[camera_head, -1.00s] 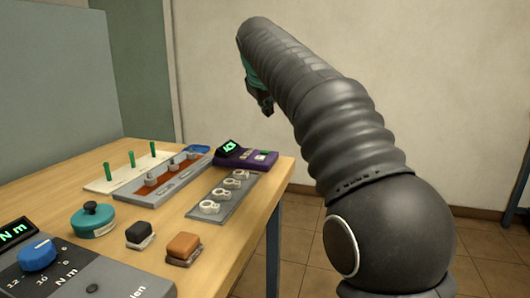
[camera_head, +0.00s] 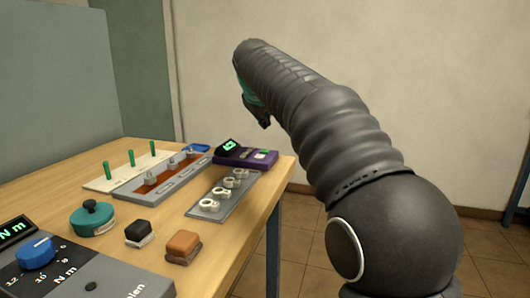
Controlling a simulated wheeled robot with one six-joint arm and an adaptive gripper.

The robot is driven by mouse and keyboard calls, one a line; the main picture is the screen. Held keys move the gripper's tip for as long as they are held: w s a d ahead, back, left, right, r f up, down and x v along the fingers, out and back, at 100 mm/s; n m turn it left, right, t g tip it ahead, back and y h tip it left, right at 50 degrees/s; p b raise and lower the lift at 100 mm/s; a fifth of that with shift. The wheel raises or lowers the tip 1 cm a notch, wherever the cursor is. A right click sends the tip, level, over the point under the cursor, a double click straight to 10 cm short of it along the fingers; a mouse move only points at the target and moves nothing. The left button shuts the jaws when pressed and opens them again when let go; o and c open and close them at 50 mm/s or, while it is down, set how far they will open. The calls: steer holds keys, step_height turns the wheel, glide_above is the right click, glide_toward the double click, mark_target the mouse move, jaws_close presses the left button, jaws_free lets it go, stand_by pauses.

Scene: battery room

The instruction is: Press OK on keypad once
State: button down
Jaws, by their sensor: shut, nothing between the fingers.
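The purple keypad (camera_head: 238,157) lies at the far right corner of the table, with a tilted dark display showing green characters and a small pale green key on its right part. The key labels are too small to read, so I cannot tell which is OK. My gripper (camera_head: 264,122) hangs at the end of my dark ribbed arm, above and a little to the right of the keypad, apart from it. Its fingers are small and partly hidden by my arm; it is shut and empty.
A grey tray with several white rings (camera_head: 212,205) lies in front of the keypad. A grey block with a brown strip (camera_head: 157,186) and a pale board with green pegs (camera_head: 104,184) are left. A teal pot (camera_head: 92,221), two small blocks and a blue-knobbed device (camera_head: 70,275) are nearer.

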mark_target(264, 151)
step_height(264, 151, down, 3)
steer(key=shift+r+b, duration=0.1)
steer(key=shift+b, duration=1.15)
steer(key=shift+f+b, duration=0.6)
steer(key=shift+f, duration=0.35)
steer(key=shift+f, duration=0.2)
steer(key=shift+f, duration=0.2)
steer(key=shift+f+b, duration=0.45)
steer(key=shift+r, duration=0.1)
stand_by(0.5)
steer(key=shift+r+p, duration=0.75)
steer(key=shift+p, duration=0.25)
